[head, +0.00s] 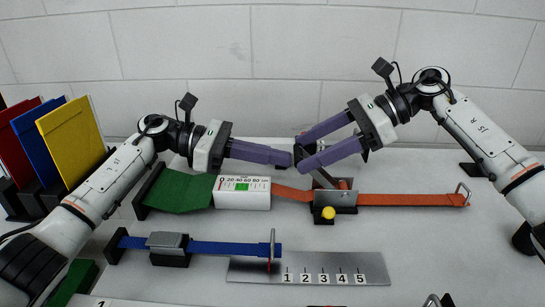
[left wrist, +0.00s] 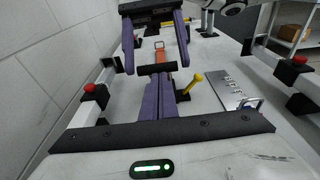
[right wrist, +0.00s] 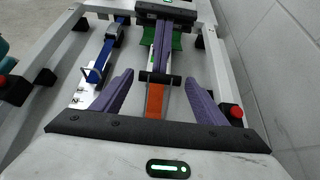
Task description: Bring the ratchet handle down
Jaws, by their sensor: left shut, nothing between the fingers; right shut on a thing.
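The ratchet (head: 345,200) sits on an orange strap (head: 410,200), with a yellow knob (head: 328,212) at its front. Its grey handle (head: 323,178) is raised and tilts up to the left. The handle's dark crosswise grip shows in the left wrist view (left wrist: 156,66) and the right wrist view (right wrist: 158,77).
A white gauge box (head: 242,192) stands left of the ratchet, with a green strap (head: 180,192) beyond it. In front lie a blue strap (head: 220,248) with a buckle and a numbered metal plate (head: 250,271). Coloured panels (head: 72,135) stand at the left.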

